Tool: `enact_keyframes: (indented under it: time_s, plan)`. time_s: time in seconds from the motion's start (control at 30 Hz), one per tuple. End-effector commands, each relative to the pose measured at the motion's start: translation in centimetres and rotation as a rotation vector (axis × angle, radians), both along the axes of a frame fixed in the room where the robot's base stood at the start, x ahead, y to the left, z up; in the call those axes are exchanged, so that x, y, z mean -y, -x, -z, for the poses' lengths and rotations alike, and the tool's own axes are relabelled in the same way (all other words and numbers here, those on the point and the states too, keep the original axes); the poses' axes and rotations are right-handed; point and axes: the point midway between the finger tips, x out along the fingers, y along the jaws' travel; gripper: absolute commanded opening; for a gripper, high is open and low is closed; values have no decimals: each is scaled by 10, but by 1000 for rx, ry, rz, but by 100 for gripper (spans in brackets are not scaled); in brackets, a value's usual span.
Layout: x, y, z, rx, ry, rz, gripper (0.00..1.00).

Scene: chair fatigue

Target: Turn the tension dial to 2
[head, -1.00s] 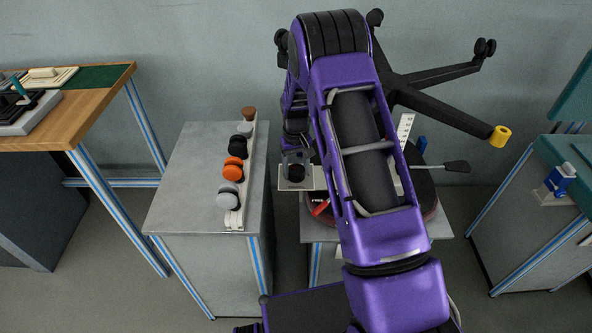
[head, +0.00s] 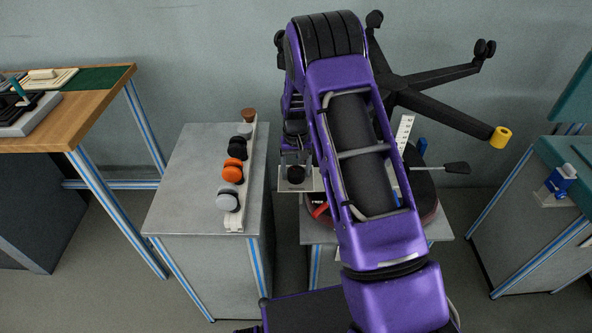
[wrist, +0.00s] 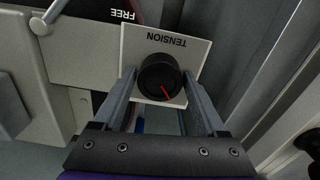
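The tension dial (wrist: 158,72) is a round black knob with a red pointer line on a white plate (wrist: 198,50) marked TENSION, which reads upside down in the wrist view. The red line points down and slightly right there. No numbers are legible. My gripper (wrist: 160,80) is open, with one finger on each side of the knob and narrow gaps seeming to remain. In the head view the dial (head: 296,174) shows as a dark knob on its plate (head: 288,186), just below my gripper (head: 296,160). My arm hides part of the chair.
The upturned chair base (head: 425,97) spreads behind my arm, with a yellow-capped leg (head: 500,136). A lever (head: 456,168) sticks out right. A grey cabinet (head: 185,190) at left bears a rack of orange, black and grey knobs (head: 232,170). A FREE label (wrist: 122,14) is near the plate.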

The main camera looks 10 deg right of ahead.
Motion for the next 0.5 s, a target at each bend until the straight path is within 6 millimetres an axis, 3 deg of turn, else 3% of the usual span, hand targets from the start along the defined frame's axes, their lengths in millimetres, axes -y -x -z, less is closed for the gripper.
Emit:
enact_keyframes:
  time_s: [0.1, 0.37, 0.5]
  plan:
    - [0, 0, 0, 0, 0, 0, 94]
    - [0, 0, -1, 1, 0, -1, 94]
    - [0, -1, -11, 4, 0, -1, 94]
